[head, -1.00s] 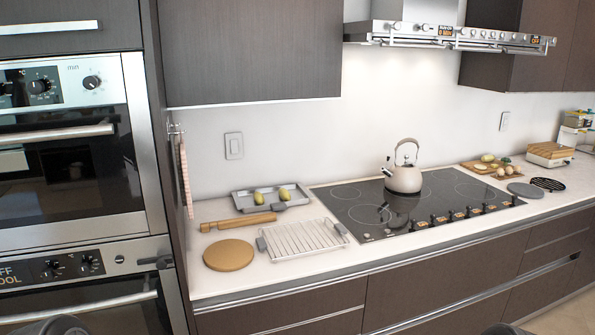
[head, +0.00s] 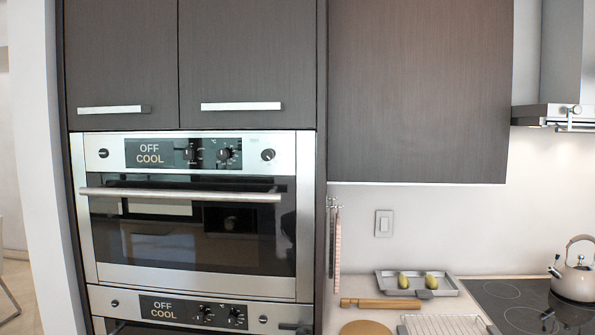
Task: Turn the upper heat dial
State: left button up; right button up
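The upper oven (head: 195,283) is built into the tall cabinet, left of centre in the head view. Its control panel shows a display (head: 150,153) reading "OFF" and "COOL". Right of the display are two dark dials, a left one (head: 191,154) and a right one (head: 225,155). A separate round knob (head: 268,155) sits further right on the steel. The dial labels are too small to read, so I cannot tell which one is the heat dial. The oven door is shut under its long bar handle (head: 180,194). Neither of my grippers is in view.
A lower oven with its own "OFF COOL" display (head: 162,309) is below, partly cut off. Cabinets with bar handles (head: 240,106) are above.

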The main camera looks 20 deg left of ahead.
aim_at(222, 154)
jog(key=u, duration=1.45)
